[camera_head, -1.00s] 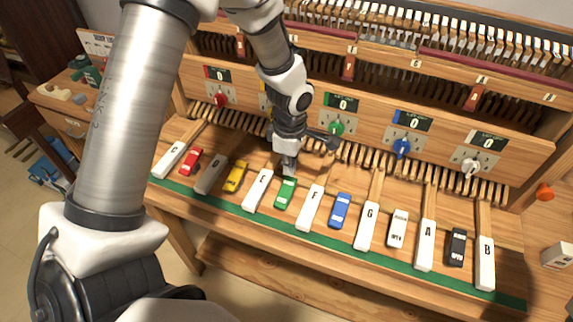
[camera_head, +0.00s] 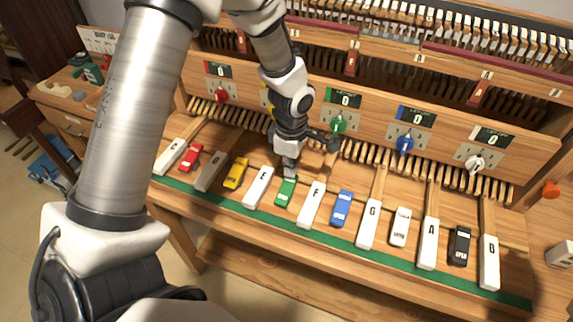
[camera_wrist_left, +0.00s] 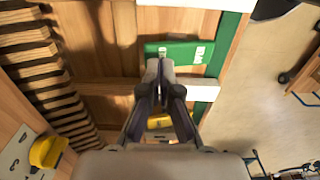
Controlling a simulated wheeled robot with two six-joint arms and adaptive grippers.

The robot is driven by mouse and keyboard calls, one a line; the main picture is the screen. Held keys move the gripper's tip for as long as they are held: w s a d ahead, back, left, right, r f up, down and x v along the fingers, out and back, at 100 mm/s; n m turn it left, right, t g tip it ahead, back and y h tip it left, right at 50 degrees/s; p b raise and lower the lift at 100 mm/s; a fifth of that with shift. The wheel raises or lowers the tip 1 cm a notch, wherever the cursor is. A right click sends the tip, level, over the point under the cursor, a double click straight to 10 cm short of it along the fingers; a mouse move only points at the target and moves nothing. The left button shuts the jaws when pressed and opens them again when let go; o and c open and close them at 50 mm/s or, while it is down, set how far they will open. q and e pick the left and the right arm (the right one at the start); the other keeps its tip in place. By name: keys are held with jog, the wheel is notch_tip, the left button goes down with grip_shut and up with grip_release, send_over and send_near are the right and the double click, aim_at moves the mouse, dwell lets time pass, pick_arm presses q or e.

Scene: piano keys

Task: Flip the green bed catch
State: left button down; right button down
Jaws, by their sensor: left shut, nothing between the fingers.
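The green bed catch (camera_head: 286,193) is a small green block with a pale label, lying between the white E and F keys. In the left wrist view the green catch (camera_wrist_left: 183,52) lies just beyond the fingertips, its label at the right end. My left gripper (camera_head: 290,172) is shut and empty, pointing down at the catch's far end. In the left wrist view the gripper (camera_wrist_left: 160,66) has its tips together close to the catch's left end; I cannot tell whether they touch it. My right gripper is not in view.
The white E key (camera_head: 258,188) and F key (camera_head: 311,206) flank the catch. Yellow (camera_head: 236,174) and blue (camera_head: 342,208) catches lie further out. Behind stands a wooden panel with coloured knobs, such as the green knob (camera_head: 338,124). A green strip (camera_head: 340,236) runs along the front edge.

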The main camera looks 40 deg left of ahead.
aim_at(290, 179)
pick_arm(q)
jog(key=shift+f+b, duration=1.15)
jog(key=shift+f, duration=0.3)
dwell(0.9)
jog(key=shift+r, duration=0.1)
notch_tip(290, 179, up, 7)
jog(key=p, duration=0.5)
dwell(0.4)
